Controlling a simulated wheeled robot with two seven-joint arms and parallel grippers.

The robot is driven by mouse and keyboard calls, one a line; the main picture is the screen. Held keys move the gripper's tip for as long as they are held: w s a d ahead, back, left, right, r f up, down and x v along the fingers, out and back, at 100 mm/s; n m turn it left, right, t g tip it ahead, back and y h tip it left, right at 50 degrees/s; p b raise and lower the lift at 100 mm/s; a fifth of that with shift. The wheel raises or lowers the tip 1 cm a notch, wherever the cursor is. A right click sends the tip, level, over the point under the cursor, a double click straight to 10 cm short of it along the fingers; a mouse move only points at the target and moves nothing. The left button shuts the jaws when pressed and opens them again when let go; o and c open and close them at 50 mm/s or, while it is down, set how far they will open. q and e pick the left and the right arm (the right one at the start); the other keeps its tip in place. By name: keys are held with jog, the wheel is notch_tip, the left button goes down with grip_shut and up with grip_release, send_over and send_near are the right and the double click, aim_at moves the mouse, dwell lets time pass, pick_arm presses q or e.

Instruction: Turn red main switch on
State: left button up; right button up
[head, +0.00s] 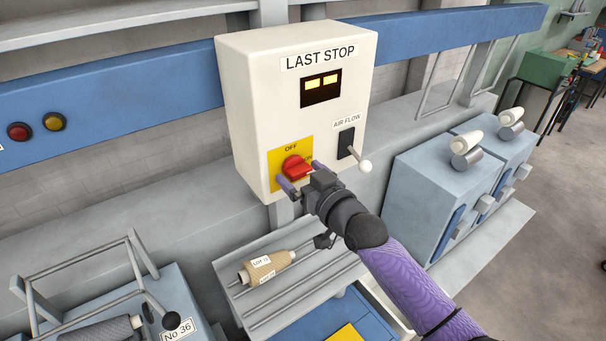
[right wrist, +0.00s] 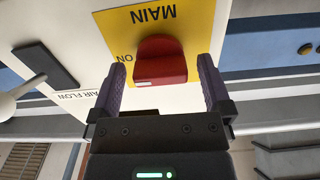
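The red main switch (head: 296,167) sits on a yellow plate (head: 278,178) low on the front of the white "LAST STOP" box (head: 262,90). In the head view the word "OFF" shows above the knob. In the right wrist view the red switch (right wrist: 161,62) lies between the tips of my right gripper (right wrist: 161,85), with "MAIN" and "ON" readable upside down on the plate. My right gripper (head: 302,178) is open, one finger on each side of the knob, with gaps visible between fingers and knob. My left gripper is not in view.
The air flow lever (head: 364,166) with a white ball end sticks out right of the switch, close to my right gripper. A yarn bobbin (head: 266,266) lies on the grey rack below. Blue-grey machine housings (head: 430,190) stand at the right.

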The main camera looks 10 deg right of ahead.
jog(key=v, duration=1)
jog(key=shift+b, duration=0.3)
